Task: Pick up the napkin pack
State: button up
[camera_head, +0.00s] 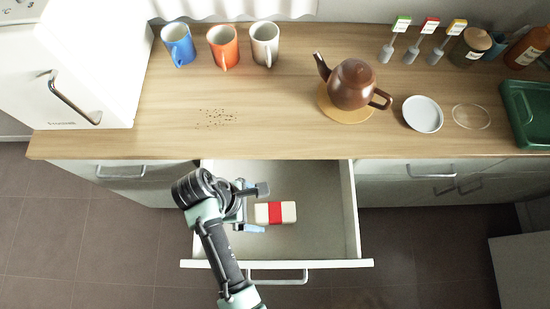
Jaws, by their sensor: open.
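The napkin pack (287,211) is a small cream block with a red band around its middle. It lies on the floor of the open drawer (318,190), left of the drawer's centre. My gripper (261,210) is over the drawer, close to the pack's left end. Its two fingers are spread apart, one toward the back and one toward the front, with the left end of the pack near the gap between them. I cannot tell whether the fingers touch the pack or how high they are above the drawer floor.
The drawer front (330,264) and side walls surround the pack; the drawer's right part is empty. The wooden counter (270,130) overhangs behind, with three mugs (223,48), a brown teapot (352,84), a white saucer (422,114) and a green tray (513,100).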

aim_at(271, 213)
jog(key=x, duration=0.9)
jog(key=shift+w+d+b, duration=0.15)
jog(key=shift+w+b, duration=0.05)
jog(key=shift+b, duration=0.1)
jog(key=shift+c, duration=0.2)
jog(key=c, duration=1.4)
